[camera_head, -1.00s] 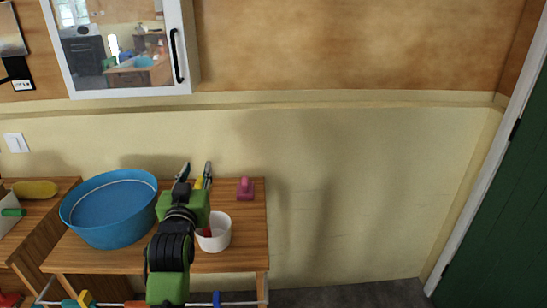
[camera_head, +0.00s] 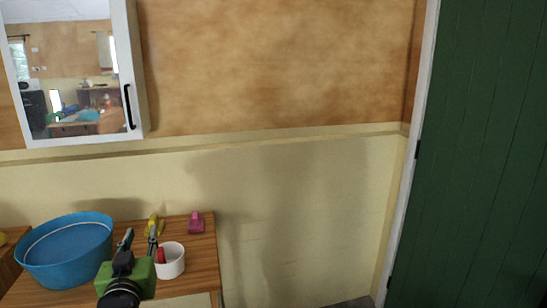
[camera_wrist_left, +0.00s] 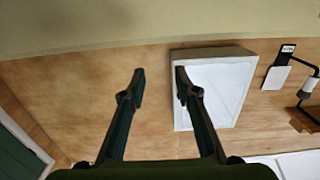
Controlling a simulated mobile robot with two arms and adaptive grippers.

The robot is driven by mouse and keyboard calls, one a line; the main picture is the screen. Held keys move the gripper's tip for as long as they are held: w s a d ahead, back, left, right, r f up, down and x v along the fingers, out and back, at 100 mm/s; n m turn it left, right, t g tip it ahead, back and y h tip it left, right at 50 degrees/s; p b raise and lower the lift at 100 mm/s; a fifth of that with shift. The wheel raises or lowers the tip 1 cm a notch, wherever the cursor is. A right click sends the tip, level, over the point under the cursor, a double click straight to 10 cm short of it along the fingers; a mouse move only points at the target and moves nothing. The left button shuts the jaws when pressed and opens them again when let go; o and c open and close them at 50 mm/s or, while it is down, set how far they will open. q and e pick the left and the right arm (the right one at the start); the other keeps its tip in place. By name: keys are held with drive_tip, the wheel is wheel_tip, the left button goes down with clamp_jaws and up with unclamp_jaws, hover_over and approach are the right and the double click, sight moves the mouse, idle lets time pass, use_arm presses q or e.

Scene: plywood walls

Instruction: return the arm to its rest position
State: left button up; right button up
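My left arm comes up from the bottom of the head view. Its green-bodied left gripper (camera_head: 139,240) stands in front of the wooden table, between a blue basin and a white cup. The two dark fingers are spread apart. In the left wrist view, the gripper (camera_wrist_left: 160,74) is open with nothing between its fingers, and plain wall shows through the gap. My right gripper is in neither view.
The wooden table (camera_head: 205,262) carries the blue basin (camera_head: 65,268), the white cup (camera_head: 174,268) with something red, a yellow object (camera_head: 155,224) and a pink object (camera_head: 196,222). A green door (camera_head: 480,150) stands right. The wall between looks clear.

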use_arm(q)
drive_tip(key=s+d+f+m+g+h, duration=0.2)
drive_tip(key=s+d+f+g, duration=0.15)
drive_tip(key=s+f, duration=0.6)
drive_tip(key=s+d+f+m+g+h, duration=0.1)
drive_tip(key=s+d+f+g, duration=0.25)
drive_tip(key=s+f, duration=0.65)
drive_tip(key=s+d+f+m+g+h, duration=0.1)
drive_tip(key=s+d+f+g, duration=0.15)
drive_tip(key=s+f, duration=0.5)
drive_tip(key=s+d+f+m+g+h, duration=0.1)
drive_tip(key=s+f+g, duration=0.3)
drive_tip(key=s, duration=0.6)
wheel_tip(320, 180, down, 27)
drive_tip(key=s+g, duration=0.1)
drive_tip(key=g, duration=0.1)
drive_tip(key=s+a+f, duration=0.3)
drive_tip(key=s+f, duration=1.2)
drive_tip(key=s, duration=0.2)
drive_tip(key=shift+f+g+y, duration=0.2)
drive_tip(key=shift+g+y, duration=0.1)
drive_tip(key=shift+g, duration=0.05)
drive_tip(key=shift+s, duration=0.1)
